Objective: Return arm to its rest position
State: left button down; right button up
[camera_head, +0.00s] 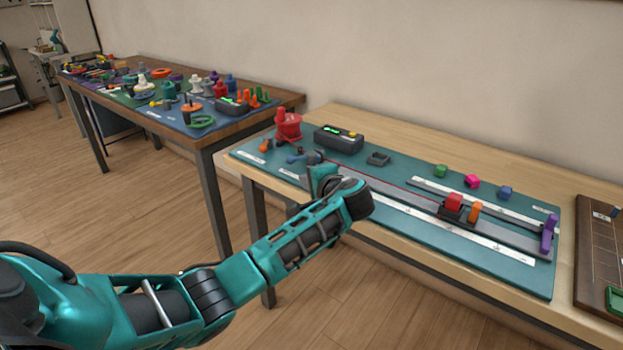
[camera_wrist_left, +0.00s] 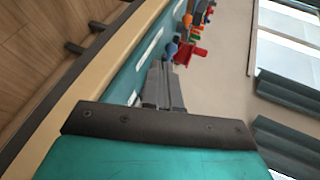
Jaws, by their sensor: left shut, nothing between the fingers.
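My left arm (camera_head: 290,245) reaches in from the lower left over the near edge of the table. Its gripper (camera_head: 312,159) is over the left part of the teal mat (camera_head: 400,235) and partly hidden by my wrist. In the left wrist view the gripper's grey fingers (camera_wrist_left: 162,84) are together, with nothing between them. They point toward a red spool (camera_wrist_left: 190,53), which also stands at the mat's far left corner in the head view (camera_head: 288,126). My right gripper is not in view.
A black box with a green display (camera_head: 338,138) stands behind the gripper. A purple post (camera_head: 548,233) stands at right. Another cluttered table (camera_head: 255,99) is at back left.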

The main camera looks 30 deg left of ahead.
pick_arm(q)
jog(key=s+d+f+m+t+h+p, duration=0.1)
jog(key=s+d+f+t+h+p, duration=0.15)
jog(key=s+d+f+h, duration=0.9)
jog(key=s+d+f+n+t+h+p, duration=0.1)
jog(key=s+d, duration=0.3)
jog(key=s, duration=0.4)
jog(key=s+d+f+n+h+p, duration=0.1)
jog(key=s+d+n, duration=0.2)
jog(key=s, duration=0.5)
jog(key=shift+d+f+t, duration=0.25)
jog(key=shift+d+t, duration=0.1)
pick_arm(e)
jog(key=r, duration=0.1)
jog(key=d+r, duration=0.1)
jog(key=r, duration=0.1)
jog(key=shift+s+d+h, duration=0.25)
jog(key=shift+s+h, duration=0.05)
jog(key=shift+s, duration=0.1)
